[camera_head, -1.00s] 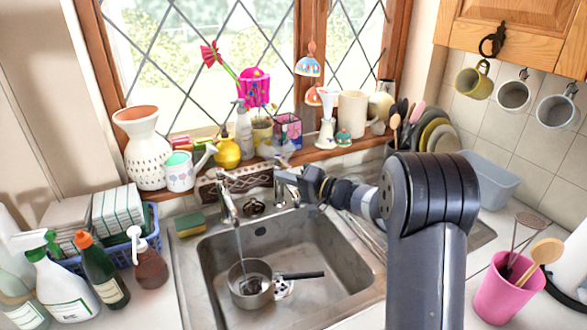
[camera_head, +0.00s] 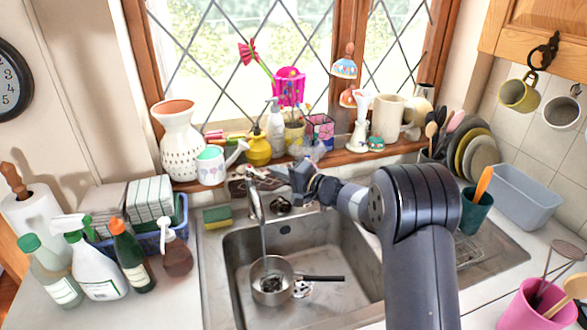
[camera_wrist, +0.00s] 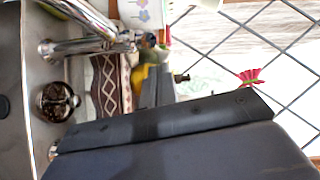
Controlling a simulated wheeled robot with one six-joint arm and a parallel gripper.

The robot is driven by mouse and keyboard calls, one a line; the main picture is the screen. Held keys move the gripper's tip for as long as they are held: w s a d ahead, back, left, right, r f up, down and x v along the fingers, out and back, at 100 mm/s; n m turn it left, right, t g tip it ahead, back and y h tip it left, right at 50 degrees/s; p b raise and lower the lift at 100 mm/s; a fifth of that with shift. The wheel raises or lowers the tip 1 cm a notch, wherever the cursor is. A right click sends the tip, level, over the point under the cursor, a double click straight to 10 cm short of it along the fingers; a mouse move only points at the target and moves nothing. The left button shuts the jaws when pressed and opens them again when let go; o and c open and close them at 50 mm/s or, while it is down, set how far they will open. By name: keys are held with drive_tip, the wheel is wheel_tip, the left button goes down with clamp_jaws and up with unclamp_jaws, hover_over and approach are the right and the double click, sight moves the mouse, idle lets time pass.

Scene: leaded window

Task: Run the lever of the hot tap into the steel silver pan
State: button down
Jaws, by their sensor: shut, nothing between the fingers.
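The chrome tap (camera_head: 257,207) stands at the back left of the sink, and a stream of water runs from its spout into the steel silver pan (camera_head: 258,286). The pan sits upright in the sink basin, with its black handle pointing right. My gripper (camera_head: 297,176) is shut and empty, behind the sink and to the right of the tap spout. In the wrist view my gripper's fingers (camera_wrist: 157,86) are close together, just right of the chrome tap (camera_wrist: 88,47). I cannot clearly make out the hot lever, or whether the fingers touch it.
Spray bottles (camera_head: 98,270) stand at left. A grey tub (camera_head: 522,199) and a pink pot (camera_head: 520,307) stand at right.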

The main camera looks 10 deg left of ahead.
drive_tip(key=shift+s+a+f, duration=0.2)
drive_tip(key=shift+s+a, duration=0.3)
drive_tip(key=shift+s, duration=0.05)
drive_tip(key=s+a+m+t+h+b, duration=0.2)
drive_tip(key=s+m+t+b, duration=0.1)
drive_tip(key=shift+a+t+h, duration=0.1)
drive_tip(key=shift+t+h, duration=0.2)
idle(0.5)
drive_tip(key=b+v, duration=0.1)
drive_tip(key=v, duration=0.9)
drive_tip(key=shift+s+d+b, duration=0.25)
drive_tip(key=shift+d+b, duration=0.05)
drive_tip(key=shift+b, duration=0.1)
